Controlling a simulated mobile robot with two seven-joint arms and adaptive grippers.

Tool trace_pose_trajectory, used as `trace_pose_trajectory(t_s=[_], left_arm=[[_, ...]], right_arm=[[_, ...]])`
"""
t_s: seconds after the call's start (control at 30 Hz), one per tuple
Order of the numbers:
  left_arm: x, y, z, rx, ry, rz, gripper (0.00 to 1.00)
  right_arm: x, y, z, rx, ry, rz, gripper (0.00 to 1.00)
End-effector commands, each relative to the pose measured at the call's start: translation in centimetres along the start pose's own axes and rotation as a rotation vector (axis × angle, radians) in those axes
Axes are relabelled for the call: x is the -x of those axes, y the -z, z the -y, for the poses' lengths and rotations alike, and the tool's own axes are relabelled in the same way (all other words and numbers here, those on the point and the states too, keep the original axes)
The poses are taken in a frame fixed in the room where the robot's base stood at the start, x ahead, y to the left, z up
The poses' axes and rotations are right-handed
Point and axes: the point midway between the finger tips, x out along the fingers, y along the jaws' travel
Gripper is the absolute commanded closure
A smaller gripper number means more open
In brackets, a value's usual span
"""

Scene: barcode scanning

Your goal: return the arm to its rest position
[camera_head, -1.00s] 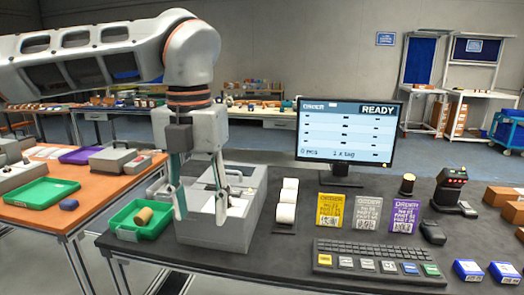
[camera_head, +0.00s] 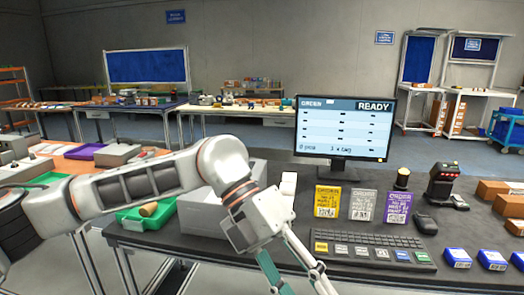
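My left arm comes in from the left and bends at a joint in front of the grey bin (camera_head: 200,210) on the dark table. Its gripper (camera_head: 300,282) points down toward the table's front edge, left of the keyboard. Two separate fingers show, one teal and one pale, spread apart with no object visible between them; their tips run to or past the bottom edge of the picture. My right gripper is not in view.
The monitor (camera_head: 345,127) reads READY. Yellow, grey and purple cards, a keyboard (camera_head: 370,250), a scanner (camera_head: 442,182) and blue boxes (camera_head: 458,257) lie to the right. A green tray (camera_head: 143,218) with a tan roll (camera_head: 149,209) is behind the arm.

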Motion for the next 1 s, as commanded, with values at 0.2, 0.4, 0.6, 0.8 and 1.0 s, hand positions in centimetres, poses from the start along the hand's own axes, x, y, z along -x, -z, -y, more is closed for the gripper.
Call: trace_pose_trajectory(t_s=[0.2, 0.4, 0.6, 0.8, 1.0], left_arm=[[-3.5, -0.1, 5.2, -0.028, 0.427, 0.004, 0.58], [-2.6, -1.4, 8.3, 0.029, 0.803, 0.083, 0.58], [0.3, -3.9, 7.9, 0.169, 1.146, 0.219, 0.58], [3.3, -6.9, 2.8, 0.391, 1.434, 0.401, 0.58], [4.4, -8.8, -6.5, 0.689, 1.644, 0.613, 0.58]], right_arm=[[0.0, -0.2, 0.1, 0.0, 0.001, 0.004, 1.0], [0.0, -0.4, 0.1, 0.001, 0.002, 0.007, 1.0], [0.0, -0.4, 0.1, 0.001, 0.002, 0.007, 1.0], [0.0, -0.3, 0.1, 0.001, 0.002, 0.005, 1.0], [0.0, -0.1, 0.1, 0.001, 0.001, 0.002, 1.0]])
